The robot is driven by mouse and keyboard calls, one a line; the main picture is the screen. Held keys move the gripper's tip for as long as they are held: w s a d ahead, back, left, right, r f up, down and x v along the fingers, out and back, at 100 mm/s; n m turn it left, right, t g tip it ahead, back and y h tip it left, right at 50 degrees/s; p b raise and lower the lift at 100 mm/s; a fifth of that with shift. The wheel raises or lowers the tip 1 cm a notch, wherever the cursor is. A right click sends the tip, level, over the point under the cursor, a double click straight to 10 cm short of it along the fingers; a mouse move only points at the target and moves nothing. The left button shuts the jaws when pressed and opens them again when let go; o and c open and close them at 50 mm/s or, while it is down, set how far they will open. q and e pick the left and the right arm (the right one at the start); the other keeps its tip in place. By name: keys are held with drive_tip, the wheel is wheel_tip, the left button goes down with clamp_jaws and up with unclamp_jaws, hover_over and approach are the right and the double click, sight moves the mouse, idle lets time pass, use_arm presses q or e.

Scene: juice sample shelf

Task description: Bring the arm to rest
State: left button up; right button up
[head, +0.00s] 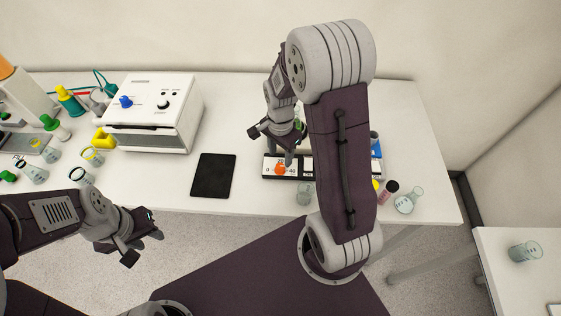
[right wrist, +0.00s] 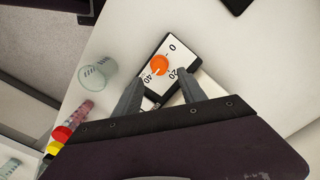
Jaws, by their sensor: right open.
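My right gripper (head: 278,137) is over the white table (head: 258,95), above a device with an orange knob (head: 281,169). In the right wrist view its two fingers (right wrist: 158,92) are apart with nothing held between them. The orange knob (right wrist: 159,65) shows just beyond the fingertips, on a white dial face marked 0, 20 and 40. I cannot tell how high the fingers are above it. My left gripper (head: 142,238) is in front of the table's near edge, over the floor. Its fingers appear apart and empty.
A white box with a blue knob (head: 152,112) and a black tablet (head: 213,175) are left of the right gripper. Glassware and bottles crowd the left side. A side table (head: 520,275) is at right.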

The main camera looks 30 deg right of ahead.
drive_tip(key=shift+r, duration=1.55)
